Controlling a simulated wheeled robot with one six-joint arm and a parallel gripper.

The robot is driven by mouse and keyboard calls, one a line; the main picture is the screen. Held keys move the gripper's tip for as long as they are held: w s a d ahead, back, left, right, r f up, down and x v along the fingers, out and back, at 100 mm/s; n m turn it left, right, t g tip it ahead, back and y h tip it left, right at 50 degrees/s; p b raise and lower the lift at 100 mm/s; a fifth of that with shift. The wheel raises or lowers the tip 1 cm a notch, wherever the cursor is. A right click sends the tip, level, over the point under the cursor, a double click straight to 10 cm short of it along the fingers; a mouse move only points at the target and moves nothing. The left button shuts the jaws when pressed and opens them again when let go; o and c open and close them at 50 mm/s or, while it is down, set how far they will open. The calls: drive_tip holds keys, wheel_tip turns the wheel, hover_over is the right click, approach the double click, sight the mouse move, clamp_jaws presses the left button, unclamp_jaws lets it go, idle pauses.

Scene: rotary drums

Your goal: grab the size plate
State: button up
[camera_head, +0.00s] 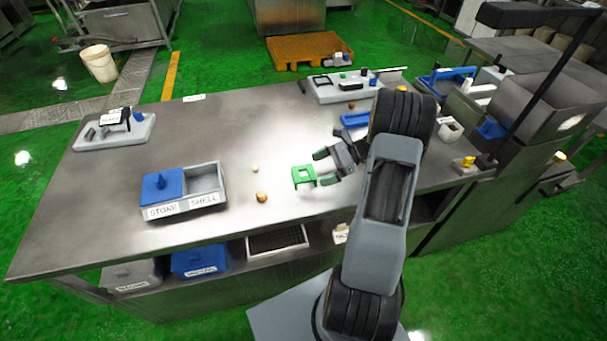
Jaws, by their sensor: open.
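A green plate-like piece (303,177) with a notch in its front edge is on the steel table, just right of the middle; it looks like the size plate. My gripper (321,168) is right beside it, to its right, with its fingers spread and pointing left at the piece. From this angle I cannot tell whether a finger touches the piece. Nothing shows held between the fingers.
Two small tan lumps, one of them the larger lump (262,197), lie left of the green piece. Fixtures stand at the back, blue and grey equipment at right. The table's left middle is clear.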

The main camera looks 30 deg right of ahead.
sight(310, 172)
drive_tip(key=p+x, duration=0.1)
drive_tip(key=x, duration=0.4)
drive_tip(key=shift+r, duration=0.15)
drive_tip(key=shift+w+a+f, duration=0.2)
drive_tip(key=shift+a+f, duration=0.1)
drive_tip(key=shift+a, duration=0.3)
drive_tip(key=c, duration=1)
